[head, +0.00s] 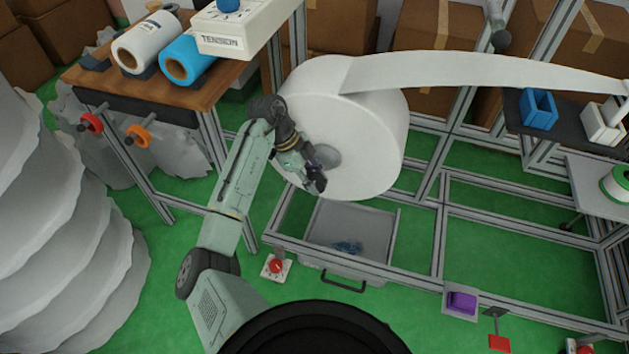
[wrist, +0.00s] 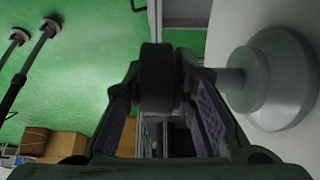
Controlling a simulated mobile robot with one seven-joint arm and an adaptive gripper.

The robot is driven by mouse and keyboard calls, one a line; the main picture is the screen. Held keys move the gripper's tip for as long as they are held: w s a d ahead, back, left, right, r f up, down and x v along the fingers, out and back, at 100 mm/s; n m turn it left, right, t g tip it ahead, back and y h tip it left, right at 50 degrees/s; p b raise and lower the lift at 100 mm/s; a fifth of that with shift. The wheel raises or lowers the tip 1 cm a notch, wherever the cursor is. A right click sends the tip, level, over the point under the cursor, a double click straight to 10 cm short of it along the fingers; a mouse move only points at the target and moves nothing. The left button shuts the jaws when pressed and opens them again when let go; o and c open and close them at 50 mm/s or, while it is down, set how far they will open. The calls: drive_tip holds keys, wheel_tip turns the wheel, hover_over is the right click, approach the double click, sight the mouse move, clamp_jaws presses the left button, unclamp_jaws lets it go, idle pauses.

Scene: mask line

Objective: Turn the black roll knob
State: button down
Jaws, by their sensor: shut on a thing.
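The black roll knob (wrist: 156,75) sits between my fingers in the wrist view. It is on a short grey shaft that comes from the grey hub (wrist: 270,85) on the face of the large white roll (head: 375,145). The gripper (wrist: 162,88) is shut on the knob, with a finger on each side. In the head view the fingers and wrist largely hide the knob.
A grey metal frame surrounds the roll, with an open drawer (head: 345,225) below it. A white web runs from the roll's top to the right. A wooden table (head: 190,98) with rolls and a tension box (head: 235,28) stands at the left. A red button (head: 275,266) is low by the frame.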

drive_tip(key=shift+s+f+h, duration=0.1)
drive_tip(key=shift+s+h, duration=0.1)
drive_tip(key=shift+h, duration=0.2)
drive_tip(key=c, duration=1.4)
unclamp_jaws()
drive_tip(key=shift+a, duration=0.1)
drive_tip(key=shift+w, duration=0.1)
drive_tip(key=v, duration=1.2)
drive_tip(key=shift+w, duration=0.15)
